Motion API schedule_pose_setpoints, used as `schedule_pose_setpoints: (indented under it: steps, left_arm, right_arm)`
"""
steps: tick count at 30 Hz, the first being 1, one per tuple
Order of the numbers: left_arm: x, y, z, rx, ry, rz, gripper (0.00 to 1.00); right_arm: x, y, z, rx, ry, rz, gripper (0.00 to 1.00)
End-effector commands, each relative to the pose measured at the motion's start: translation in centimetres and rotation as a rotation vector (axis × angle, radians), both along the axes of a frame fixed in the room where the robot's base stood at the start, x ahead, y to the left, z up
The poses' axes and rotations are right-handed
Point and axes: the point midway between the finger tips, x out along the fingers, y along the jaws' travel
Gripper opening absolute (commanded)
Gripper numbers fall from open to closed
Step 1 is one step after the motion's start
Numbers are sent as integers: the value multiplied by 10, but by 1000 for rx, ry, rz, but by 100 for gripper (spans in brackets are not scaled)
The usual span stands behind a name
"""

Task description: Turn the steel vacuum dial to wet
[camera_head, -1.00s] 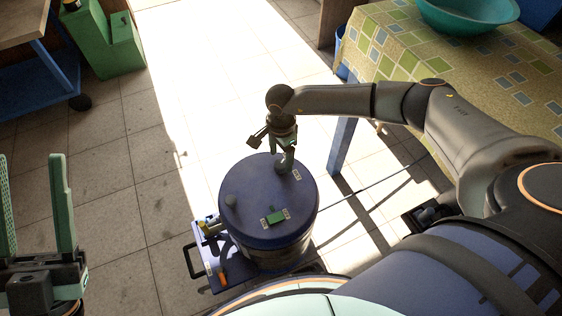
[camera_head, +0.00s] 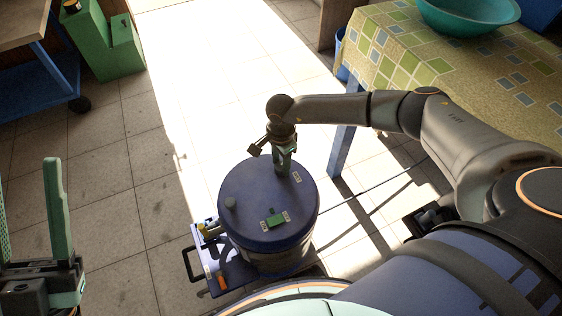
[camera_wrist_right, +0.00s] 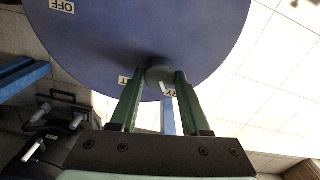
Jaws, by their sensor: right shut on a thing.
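The vacuum is a blue drum (camera_head: 262,240) with a flat blue lid, standing on a low base. The steel dial (camera_wrist_right: 160,76) is a small grey knob near the lid's edge. My right gripper (camera_wrist_right: 158,80) has its green fingers on either side of the dial and is shut on it. Partly covered labels beside the fingers end in "T" and "RY" in the right wrist view. In the head view my right gripper (camera_head: 284,168) covers most of the dial. My left gripper (camera_head: 30,200) is open and empty at the left edge, away from the vacuum.
An "OFF" label (camera_wrist_right: 62,5) shows in the right wrist view. A patterned table (camera_head: 440,70) with a teal bowl (camera_head: 468,12) stands at right. Tiled floor at left is clear.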

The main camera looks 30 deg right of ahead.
Motion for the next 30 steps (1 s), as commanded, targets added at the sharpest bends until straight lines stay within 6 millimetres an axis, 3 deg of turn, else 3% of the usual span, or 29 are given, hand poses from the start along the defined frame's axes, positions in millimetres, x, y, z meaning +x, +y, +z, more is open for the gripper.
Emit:
schedule_pose_setpoints:
  steps: [7,17,25,30]
  left_arm:
    - [0,0,0,0,1,0,50]
    - [0,0,1,1,1,1,50]
    - [0,0,9,6,-6,4,50]
    - [28,5,-23,2,168,45,50]
  right_arm:
    - [0,0,0,0,0,-1,0]
    - [0,0,1,0,0,-28,0]
    - [0,0,2,0,1,-171,0]
    - [0,0,2,0,1,-319,0]
